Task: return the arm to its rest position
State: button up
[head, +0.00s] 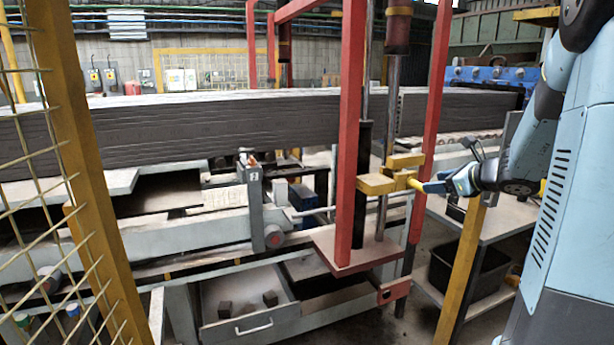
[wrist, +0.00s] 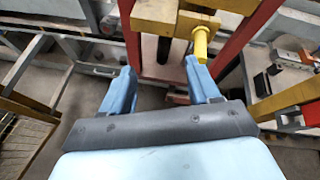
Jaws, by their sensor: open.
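My gripper (head: 432,186) is at the right of the head view, at the end of my blue arm, next to a yellow block (head: 378,184) with a yellow rod (head: 415,185) on the red frame. In the wrist view my gripper (wrist: 160,85) shows two blue fingers spread apart with nothing between them. The yellow rod (wrist: 201,42) also shows there, close to the right finger. I cannot tell whether the finger touches it.
A red upright frame (head: 350,130) stands beside the gripper. A long dark slab (head: 240,125) lies behind it. A yellow post (head: 462,265) and a grey shelf table (head: 490,220) are below my arm. Yellow mesh fencing (head: 80,180) is at the left. An open drawer (head: 247,322) sits low.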

jog(key=s+a+r+n+g, duration=0.3)
jog(key=s+a+n+g, duration=0.2)
jog(key=s+a+n, duration=1)
jog(key=s+n+g+h, duration=0.1)
jog(key=s+n+h, duration=0.4)
jog(key=s+n, duration=0.7)
jog(key=shift+s+a+r+n+h, duration=0.15)
jog(key=shift+s+r+n+h, duration=0.25)
jog(key=shift+s, duration=1.55)
